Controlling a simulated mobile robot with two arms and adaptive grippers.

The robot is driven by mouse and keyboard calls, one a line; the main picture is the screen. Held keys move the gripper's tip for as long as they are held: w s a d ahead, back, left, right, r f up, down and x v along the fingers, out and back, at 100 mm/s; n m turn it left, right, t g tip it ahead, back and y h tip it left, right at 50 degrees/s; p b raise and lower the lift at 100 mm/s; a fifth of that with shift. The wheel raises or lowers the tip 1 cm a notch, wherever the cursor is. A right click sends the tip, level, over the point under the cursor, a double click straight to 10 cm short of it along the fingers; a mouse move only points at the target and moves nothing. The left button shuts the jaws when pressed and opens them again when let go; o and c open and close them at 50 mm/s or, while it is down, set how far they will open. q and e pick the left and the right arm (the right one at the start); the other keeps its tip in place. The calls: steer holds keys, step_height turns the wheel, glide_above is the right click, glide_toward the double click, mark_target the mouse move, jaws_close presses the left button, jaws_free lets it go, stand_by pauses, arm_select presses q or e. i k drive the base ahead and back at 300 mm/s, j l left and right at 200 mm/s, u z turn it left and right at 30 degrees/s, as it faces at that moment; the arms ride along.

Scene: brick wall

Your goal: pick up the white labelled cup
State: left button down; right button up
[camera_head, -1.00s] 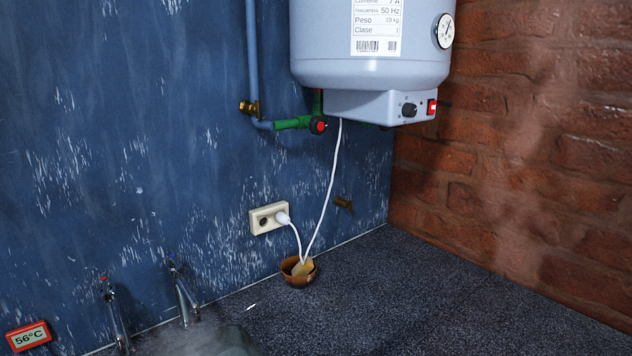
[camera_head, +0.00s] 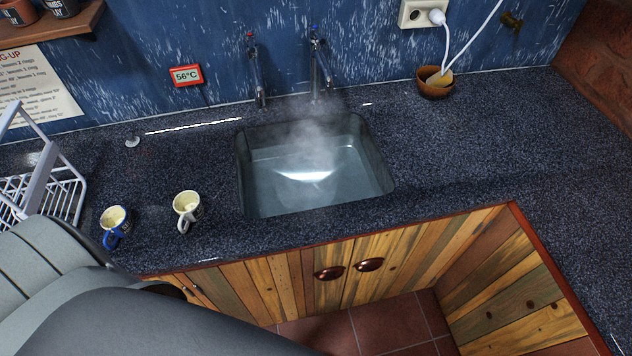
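A white cup (camera_head: 187,205) with a white handle stands upright on the dark speckled counter, left of the sink. Dark marks show on its side, too small to read. Its inside looks pale yellowish. A second pale cup (camera_head: 114,220) with a blue handle and blue lower part stands to its left. Grey rounded parts, which look like my own arm, fill the lower left of the head view and end just below the cups. Neither of my grippers is in view.
A sink (camera_head: 315,175) of steaming water with two taps lies right of the cups. A white dish rack (camera_head: 62,190) stands at the left. A brown bowl (camera_head: 434,88) sits at the back. The counter (camera_head: 470,140) right of the sink is clear.

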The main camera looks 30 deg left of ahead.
mark_target(188, 204)
steer(key=u, duration=1.85)
steer(key=k+l+u, duration=0.2)
steer(key=u, duration=0.3)
steer(key=k, duration=0.1)
